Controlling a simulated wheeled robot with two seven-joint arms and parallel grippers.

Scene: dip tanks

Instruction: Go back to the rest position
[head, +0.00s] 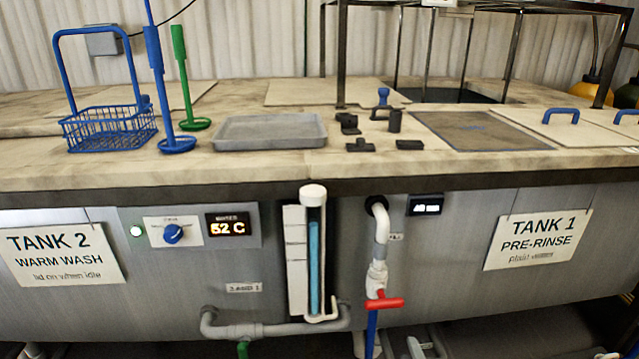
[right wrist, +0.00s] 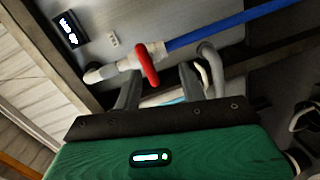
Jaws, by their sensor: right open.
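My right gripper (head: 428,346) shows at the bottom edge of the head view, low in front of the tank cabinet, below and right of the red valve handle (head: 384,303). In the right wrist view its two grey fingers (right wrist: 162,84) stand apart with nothing held between them. Past the fingertips are the red handle (right wrist: 147,64) and the blue pipe (right wrist: 225,30). I cannot tell how far the fingers are from the pipework. My left gripper is not in view.
The cabinet front carries grey pipework (head: 270,329), a sight tube (head: 314,255) and a blue knob (head: 173,234). On the counter stand a blue wire basket (head: 108,130), a grey tray (head: 268,131), several small dark parts and lids with blue handles (head: 561,116).

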